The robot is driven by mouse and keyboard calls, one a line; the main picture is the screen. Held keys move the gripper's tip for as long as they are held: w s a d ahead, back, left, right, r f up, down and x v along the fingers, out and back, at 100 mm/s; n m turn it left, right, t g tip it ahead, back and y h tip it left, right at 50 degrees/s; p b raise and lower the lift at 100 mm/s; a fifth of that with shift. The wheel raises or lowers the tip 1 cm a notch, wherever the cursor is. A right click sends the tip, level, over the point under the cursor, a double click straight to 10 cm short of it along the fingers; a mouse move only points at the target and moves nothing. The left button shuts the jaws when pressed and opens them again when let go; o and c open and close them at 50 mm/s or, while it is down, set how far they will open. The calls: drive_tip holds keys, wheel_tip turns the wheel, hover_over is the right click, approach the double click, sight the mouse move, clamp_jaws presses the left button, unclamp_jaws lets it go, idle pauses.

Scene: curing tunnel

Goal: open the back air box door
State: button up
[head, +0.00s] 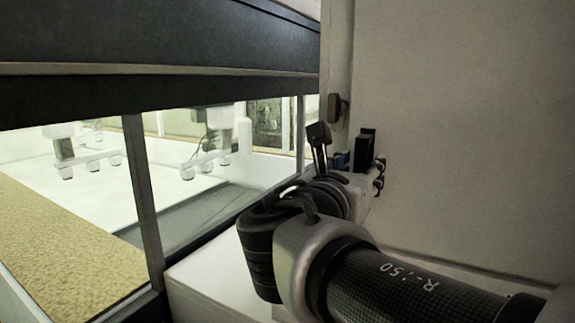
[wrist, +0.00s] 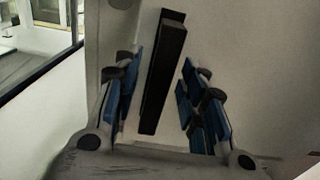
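A large pale door panel (head: 460,130) fills the right of the head view, flat and upright. Its left edge meets a pale frame, and no gap shows there. A black upright bar handle (head: 366,146) stands on the panel near that edge; it also shows in the wrist view (wrist: 163,75), slightly tilted. My gripper (head: 357,167) is at the handle. In the wrist view its blue-padded fingers (wrist: 161,64) are open, one on each side of the handle. Pale space shows between the handle and both fingers, so neither appears to touch it. My arm hides the panel's lower left part.
A small brown block (head: 338,108) sits on the frame above my gripper. A dark-framed glazed tunnel (head: 141,200) stands at the left, with a tan belt (head: 60,240) and white fixtures inside. A white ledge (head: 215,285) runs below my arm.

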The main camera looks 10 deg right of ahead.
drive_tip(key=shift+w+d, duration=0.25)
drive_tip(key=shift+w, duration=0.1)
drive_tip(key=shift+c, duration=0.2)
clamp_jaws()
idle(0.5)
